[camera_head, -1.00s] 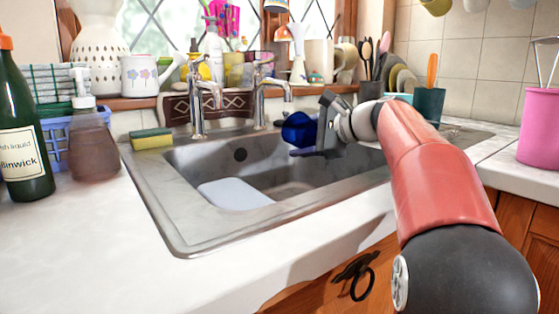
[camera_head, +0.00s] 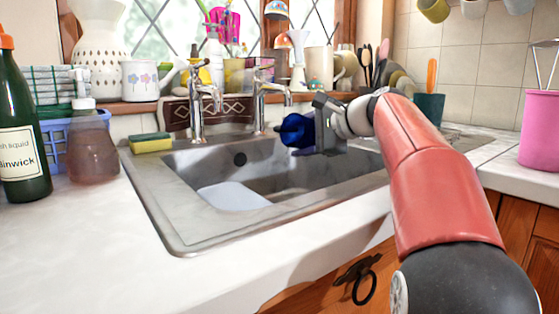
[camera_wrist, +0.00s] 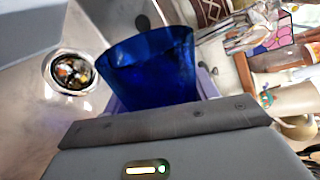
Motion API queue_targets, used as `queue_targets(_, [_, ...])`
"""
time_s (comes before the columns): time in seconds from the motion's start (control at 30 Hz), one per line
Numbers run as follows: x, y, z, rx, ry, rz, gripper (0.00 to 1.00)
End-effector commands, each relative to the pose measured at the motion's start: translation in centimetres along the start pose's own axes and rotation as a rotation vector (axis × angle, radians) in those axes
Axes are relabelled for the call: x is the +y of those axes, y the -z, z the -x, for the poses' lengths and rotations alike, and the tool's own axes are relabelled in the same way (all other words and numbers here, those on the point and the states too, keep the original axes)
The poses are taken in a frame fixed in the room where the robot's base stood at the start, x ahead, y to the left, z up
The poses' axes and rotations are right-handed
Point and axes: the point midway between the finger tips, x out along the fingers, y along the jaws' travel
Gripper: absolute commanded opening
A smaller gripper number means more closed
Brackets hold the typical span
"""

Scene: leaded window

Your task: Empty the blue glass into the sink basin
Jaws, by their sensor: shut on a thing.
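The blue glass (camera_head: 296,130) is held by my gripper (camera_head: 318,133) above the back right part of the sink basin (camera_head: 277,180). In the head view the glass lies tilted, close to sideways, with its wide end toward the left. In the wrist view the dark blue glass (camera_wrist: 152,72) stands out beyond my gripper (camera_wrist: 160,108), which is shut on it. I cannot tell whether anything is left inside the glass. The basin is grey metal, and its drain (camera_wrist: 73,73) shows beside the glass in the wrist view.
Two metal taps (camera_head: 197,105) stand behind the basin, one close to the glass. A pale blue board or tub (camera_head: 232,196) lies in the basin. A sponge (camera_head: 150,143) sits on the left rim. A soap bottle (camera_head: 90,145) and green bottle (camera_head: 22,135) stand farther left.

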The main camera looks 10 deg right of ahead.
Motion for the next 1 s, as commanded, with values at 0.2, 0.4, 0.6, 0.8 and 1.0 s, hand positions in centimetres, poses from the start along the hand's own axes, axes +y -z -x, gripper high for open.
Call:
queue_targets(0.2, [0.0, -0.6, 0.0, 0.023, 0.003, 0.058, 0.27])
queue_targets(0.4, [-0.2, -1.1, 0.1, 0.043, 0.004, 0.105, 0.27])
queue_targets(0.6, [-0.2, -1.3, 0.1, 0.049, 0.004, 0.119, 0.27])
queue_targets(0.8, [-0.3, -1.6, 0.1, 0.058, 0.004, 0.143, 0.27])
queue_targets(1.0, [-0.4, -1.7, 0.2, 0.067, 0.005, 0.164, 0.27])
